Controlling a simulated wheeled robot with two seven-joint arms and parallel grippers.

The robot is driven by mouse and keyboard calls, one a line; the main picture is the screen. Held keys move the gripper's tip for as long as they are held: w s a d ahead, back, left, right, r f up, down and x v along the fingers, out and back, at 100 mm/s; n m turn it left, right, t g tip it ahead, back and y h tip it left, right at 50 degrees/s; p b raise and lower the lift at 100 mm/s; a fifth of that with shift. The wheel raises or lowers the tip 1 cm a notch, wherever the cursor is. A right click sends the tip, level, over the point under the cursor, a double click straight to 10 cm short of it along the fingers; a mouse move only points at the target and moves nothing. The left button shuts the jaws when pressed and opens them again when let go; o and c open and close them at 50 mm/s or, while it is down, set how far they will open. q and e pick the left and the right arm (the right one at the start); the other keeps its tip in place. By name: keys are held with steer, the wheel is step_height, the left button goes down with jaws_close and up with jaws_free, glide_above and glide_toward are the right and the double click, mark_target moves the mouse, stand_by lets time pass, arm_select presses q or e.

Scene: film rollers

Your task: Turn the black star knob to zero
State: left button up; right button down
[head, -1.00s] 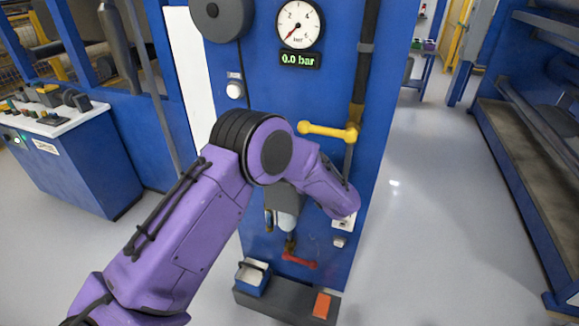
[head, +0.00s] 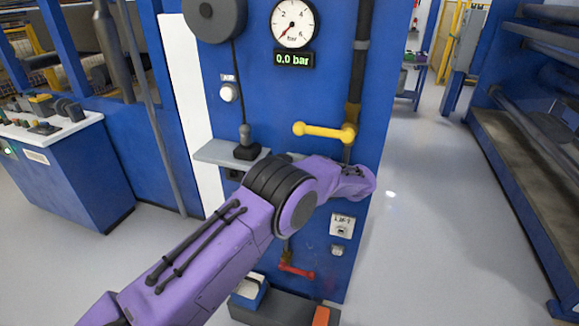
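I cannot make out a black star knob; part of the blue panel (head: 262,100) is hidden behind my purple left arm. The round pressure gauge (head: 293,23) is at the top of the panel, its red needle pointing to the lower left. The green display (head: 294,59) under it reads 0.0 bar. My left arm comes in from the lower left and crosses the panel below the yellow lever. Its gripper does not show, so I cannot see what it touches. My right gripper is out of view.
The yellow lever (head: 324,131) sticks out just above my wrist. A grey shelf (head: 215,152) carries a black corded device (head: 245,147). A red valve handle (head: 296,271) is low on the panel. Clear floor (head: 430,220) lies to the right.

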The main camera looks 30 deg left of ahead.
arm_select(q)
steer(key=shift+r, duration=0.1)
steer(key=o, duration=0.8)
steer(key=shift+w+d, duration=0.1)
steer(key=shift+d, duration=0.3)
steer(key=d+b, duration=0.1)
steer(key=d, duration=0.2)
steer(key=d+b, duration=0.1)
steer(key=d, duration=0.2)
steer(key=w+d+b, duration=0.1)
steer(key=d, duration=0.2)
steer(key=shift+d, duration=0.35)
